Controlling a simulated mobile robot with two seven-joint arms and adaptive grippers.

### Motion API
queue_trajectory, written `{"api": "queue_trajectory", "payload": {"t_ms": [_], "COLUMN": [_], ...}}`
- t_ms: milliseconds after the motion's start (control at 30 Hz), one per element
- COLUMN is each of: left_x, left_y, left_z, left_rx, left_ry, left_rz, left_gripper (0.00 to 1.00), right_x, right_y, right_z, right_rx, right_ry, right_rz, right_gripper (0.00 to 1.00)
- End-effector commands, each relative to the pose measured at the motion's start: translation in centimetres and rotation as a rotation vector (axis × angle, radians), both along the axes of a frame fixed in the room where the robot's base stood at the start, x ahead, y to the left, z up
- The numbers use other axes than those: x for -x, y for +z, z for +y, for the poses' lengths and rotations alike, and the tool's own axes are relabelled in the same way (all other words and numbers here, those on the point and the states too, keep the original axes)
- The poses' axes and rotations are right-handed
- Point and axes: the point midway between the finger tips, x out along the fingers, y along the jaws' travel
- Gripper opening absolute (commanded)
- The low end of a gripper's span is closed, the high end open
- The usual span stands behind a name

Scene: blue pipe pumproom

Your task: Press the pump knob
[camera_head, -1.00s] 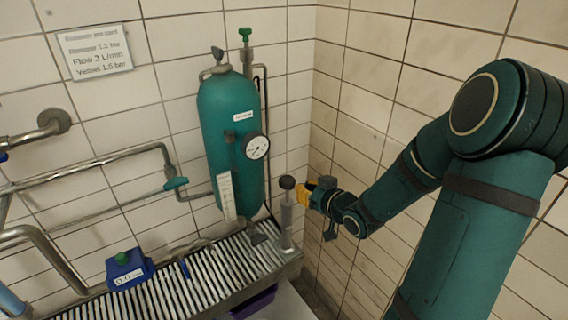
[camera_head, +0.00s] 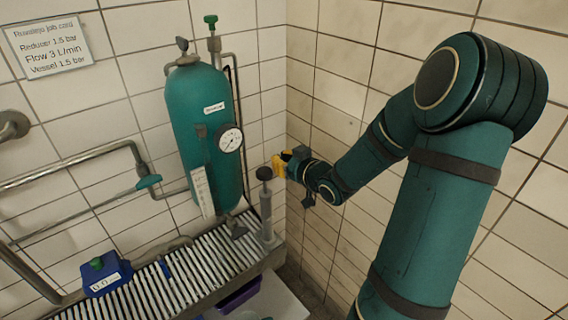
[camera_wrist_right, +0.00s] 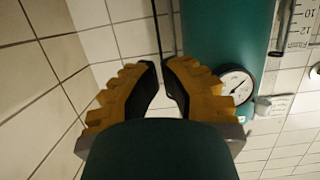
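The pump knob (camera_head: 264,173) is a dark round knob on top of an upright grey cylinder (camera_head: 267,215), at the right end of the slatted rack in the head view. My right gripper (camera_head: 277,165), with yellow fingers, is just right of the knob and slightly above its level in the picture. Whether it touches the knob cannot be told. In the right wrist view the two fingertips (camera_wrist_right: 159,66) nearly meet, with only a narrow gap and nothing held between them. The knob does not show in the wrist view. My left gripper is out of view.
A green vessel (camera_head: 203,125) with a round gauge (camera_head: 230,139) stands left of the knob. A blue box (camera_head: 106,278) and the slatted rack (camera_head: 205,268) lie below. Pipes (camera_head: 70,169) run along the left wall. A tiled wall (camera_head: 340,95) is close on the right.

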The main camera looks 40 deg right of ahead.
Motion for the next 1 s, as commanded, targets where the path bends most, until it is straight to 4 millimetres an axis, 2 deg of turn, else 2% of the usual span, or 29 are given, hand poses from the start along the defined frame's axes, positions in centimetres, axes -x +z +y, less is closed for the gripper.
{"api": "queue_trajectory", "payload": {"t_ms": [100, 333, 433, 600, 1000], "left_x": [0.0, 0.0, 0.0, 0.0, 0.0], "left_y": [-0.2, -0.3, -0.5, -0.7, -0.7], "left_z": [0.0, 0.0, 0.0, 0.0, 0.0], "left_rx": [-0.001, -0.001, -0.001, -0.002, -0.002], "left_ry": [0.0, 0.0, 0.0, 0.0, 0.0], "left_rz": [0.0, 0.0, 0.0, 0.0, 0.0], "left_gripper": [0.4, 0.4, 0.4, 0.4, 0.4], "right_x": [-2.4, -6.7, -6.6, -6.6, -6.6], "right_y": [-0.7, -1.7, -3.5, -5.1, -5.7], "right_z": [-0.2, -0.7, -0.7, -0.7, -0.7], "right_rx": [-0.004, -0.002, -0.005, -0.002, 0.0], "right_ry": [0.002, 0.003, -0.001, 0.0, 0.0], "right_rz": [0.0, -0.001, 0.002, 0.001, 0.0], "right_gripper": [0.0, 0.0, 0.0, 0.0, 0.0]}}
